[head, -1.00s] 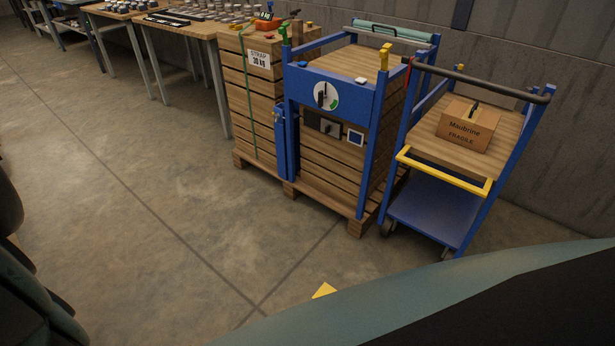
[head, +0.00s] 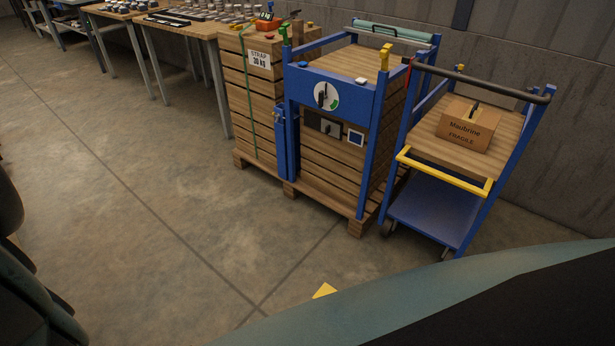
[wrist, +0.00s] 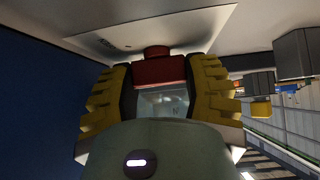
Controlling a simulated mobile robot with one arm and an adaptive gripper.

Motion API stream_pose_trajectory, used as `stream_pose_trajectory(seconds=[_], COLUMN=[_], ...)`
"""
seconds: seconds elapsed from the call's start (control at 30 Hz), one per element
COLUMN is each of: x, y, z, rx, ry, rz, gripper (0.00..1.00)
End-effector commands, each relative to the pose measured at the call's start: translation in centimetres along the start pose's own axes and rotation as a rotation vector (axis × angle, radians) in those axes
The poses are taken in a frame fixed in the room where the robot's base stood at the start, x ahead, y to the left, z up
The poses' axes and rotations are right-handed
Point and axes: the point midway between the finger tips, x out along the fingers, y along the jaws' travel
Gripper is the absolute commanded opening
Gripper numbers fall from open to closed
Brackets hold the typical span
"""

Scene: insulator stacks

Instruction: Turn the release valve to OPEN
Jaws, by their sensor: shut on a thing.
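In the wrist view my gripper (wrist: 160,85) has its two yellow ribbed fingers on either side of a red block-like handle (wrist: 159,70) and is shut on it. A red round stem sits just behind the handle, against a pale plate (wrist: 150,28) with small dark marking that I cannot read. I take the red handle for the release valve. Its turn position cannot be told. My gripper does not show in the head view. There, a white round dial (head: 326,96) with a black pointer and a green sector is on a blue frame.
The blue frame stands around a slatted wooden crate stack (head: 330,178). To its right is a blue trolley (head: 430,215) bearing a cardboard box (head: 467,126). Another slatted stack (head: 248,115) and workbenches stand to the left. The concrete floor in front is mostly clear.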

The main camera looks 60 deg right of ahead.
Motion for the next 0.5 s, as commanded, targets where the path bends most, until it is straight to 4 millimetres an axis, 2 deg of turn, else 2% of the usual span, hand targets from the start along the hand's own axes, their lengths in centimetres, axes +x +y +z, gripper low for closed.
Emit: stream_pose_trajectory(seconds=[0.27, 0.5], x=[-0.05, -0.23], y=[-0.12, -0.23], z=[0.02, -0.24], rx=[0.022, 0.110], ry=[-0.003, -0.004], rz=[0.020, 0.109], gripper=[0.14, 0.14])
